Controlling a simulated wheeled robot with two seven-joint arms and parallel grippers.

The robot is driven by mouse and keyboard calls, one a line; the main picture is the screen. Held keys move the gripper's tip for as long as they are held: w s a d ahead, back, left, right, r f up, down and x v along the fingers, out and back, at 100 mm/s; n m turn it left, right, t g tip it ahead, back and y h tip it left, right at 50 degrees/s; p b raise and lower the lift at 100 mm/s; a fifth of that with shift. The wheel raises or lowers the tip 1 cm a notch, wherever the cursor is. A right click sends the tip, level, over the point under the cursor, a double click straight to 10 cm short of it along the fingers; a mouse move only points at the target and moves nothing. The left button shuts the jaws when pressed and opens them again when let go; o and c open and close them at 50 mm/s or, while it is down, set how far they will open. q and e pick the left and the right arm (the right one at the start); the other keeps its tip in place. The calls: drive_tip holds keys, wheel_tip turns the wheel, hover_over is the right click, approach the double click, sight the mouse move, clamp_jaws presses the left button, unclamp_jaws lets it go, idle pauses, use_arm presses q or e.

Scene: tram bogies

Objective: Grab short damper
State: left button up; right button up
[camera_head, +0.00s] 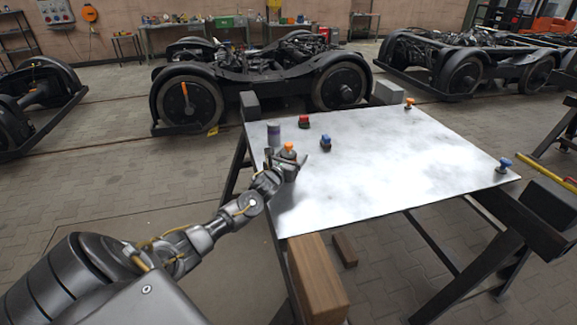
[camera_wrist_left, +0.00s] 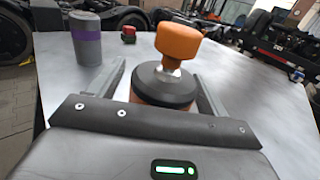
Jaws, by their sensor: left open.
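An orange-topped piece (camera_head: 289,147) with a wide dark collar stands upright near the table's left edge. In the left wrist view its orange cap (camera_wrist_left: 179,41) rises above the black collar. My left gripper (camera_head: 286,162) is open, with one finger on each side of this piece; the wrist view shows the fingers (camera_wrist_left: 156,88) apart from the collar or close to it. Contact cannot be told. The lower part of the piece is hidden by my gripper. I cannot tell for sure which piece is the short damper. My right gripper is not in view.
A grey cylinder with a purple band (camera_head: 273,134) stands just behind the gripper. A red piece (camera_head: 304,121), a blue piece (camera_head: 326,143), an orange piece (camera_head: 409,103) and another blue piece (camera_head: 504,165) stand on the metal table (camera_head: 400,165). Its middle is clear.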

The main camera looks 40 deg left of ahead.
use_arm(q)
drive_tip(key=shift+c, duration=0.4)
drive_tip(key=c, duration=1)
drive_tip(key=shift+c, duration=0.2)
drive_tip(key=shift+r, duration=0.15)
